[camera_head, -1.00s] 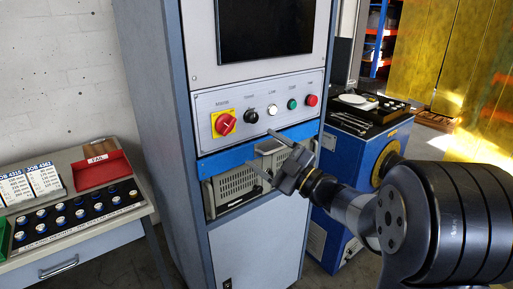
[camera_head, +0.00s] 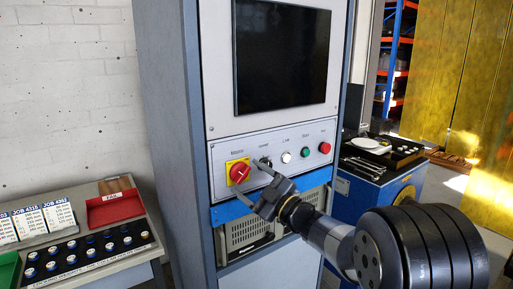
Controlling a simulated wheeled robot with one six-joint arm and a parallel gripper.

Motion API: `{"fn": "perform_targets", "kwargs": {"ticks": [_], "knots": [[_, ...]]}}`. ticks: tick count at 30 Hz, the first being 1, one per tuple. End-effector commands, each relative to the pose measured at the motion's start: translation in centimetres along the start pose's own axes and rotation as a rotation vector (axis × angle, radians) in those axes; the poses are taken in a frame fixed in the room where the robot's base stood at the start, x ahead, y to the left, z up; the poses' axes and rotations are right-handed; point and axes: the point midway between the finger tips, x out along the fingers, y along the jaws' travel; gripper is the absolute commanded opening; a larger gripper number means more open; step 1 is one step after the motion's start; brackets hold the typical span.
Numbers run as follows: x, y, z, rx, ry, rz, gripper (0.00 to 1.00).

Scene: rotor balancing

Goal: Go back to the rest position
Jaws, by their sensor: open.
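My gripper (camera_head: 249,186) is open, with nothing seen between its fingers. It is in front of the control cabinet (camera_head: 172,130), just below and right of the red rotary switch on its yellow plate (camera_head: 238,173). One finger overlaps the black knob (camera_head: 265,163) in the picture, and I cannot tell whether it touches the panel. My arm (camera_head: 400,250) reaches in from the lower right.
A dark screen (camera_head: 283,55) is above the panel, with green (camera_head: 305,153) and red (camera_head: 325,148) buttons. At left, a bench holds a red tray (camera_head: 110,207), job cards (camera_head: 45,220) and a black rack (camera_head: 85,254). A blue machine (camera_head: 354,200) stands right, behind my arm.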

Motion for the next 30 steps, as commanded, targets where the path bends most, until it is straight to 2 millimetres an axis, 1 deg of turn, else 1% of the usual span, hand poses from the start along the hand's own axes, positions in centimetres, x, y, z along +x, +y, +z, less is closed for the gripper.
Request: {"fn": "perform_targets", "kwargs": {"ticks": [1,4,11,18,22,23,26,30], "knots": [[0.7,0.0,-0.1,0.001,0.001,-0.002,0.73],[1.4,0.0,-0.1,-0.001,0.0,-0.001,0.73],[1.2,0.0,0.0,-0.039,-0.001,-0.016,0.73],[1.2,0.0,0.1,-0.036,-0.001,-0.015,0.73],[0.9,-0.2,0.2,-0.004,-0.001,-0.002,0.73],[0.6,-0.1,0.2,0.003,-0.001,0.002,0.73],[-1.0,0.0,0.2,0.0,-0.003,0.003,0.73],[-3.8,-0.1,0.2,0.0,-0.004,0.003,0.73]]}}
